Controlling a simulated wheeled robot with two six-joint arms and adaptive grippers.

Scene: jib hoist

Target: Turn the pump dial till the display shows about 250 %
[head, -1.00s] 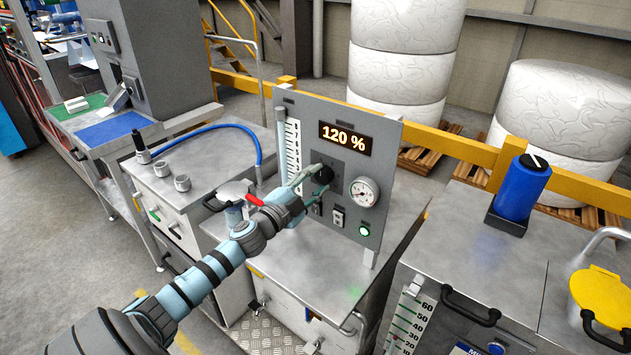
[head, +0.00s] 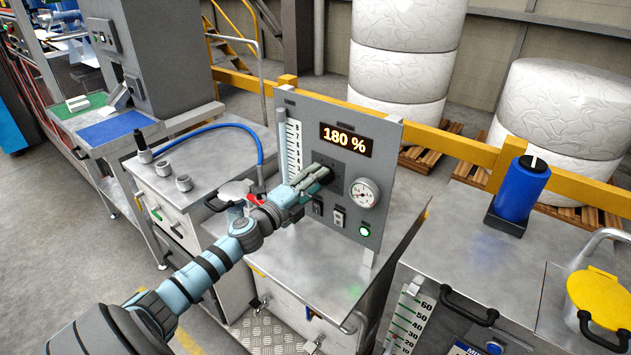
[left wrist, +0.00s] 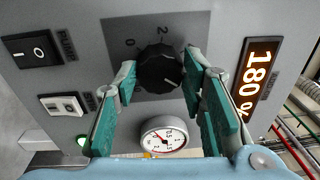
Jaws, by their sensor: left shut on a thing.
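The display (head: 346,139) on the grey pump panel (head: 376,161) reads 180 %; it also shows in the left wrist view (left wrist: 258,75). The black pump dial (left wrist: 160,70) sits on a dark scale plate, with my left gripper (left wrist: 160,82) shut on it, one green-padded finger on each side. In the head view my left gripper (head: 318,176) reaches the panel just below the display and hides most of the dial. My right gripper is in neither view.
A pressure gauge (head: 364,192), a green-lit button (head: 364,231) and switches sit near the dial. A clear sight scale (head: 293,147) stands at the panel's left. A blue cylinder (head: 522,188) stands on the right cabinet.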

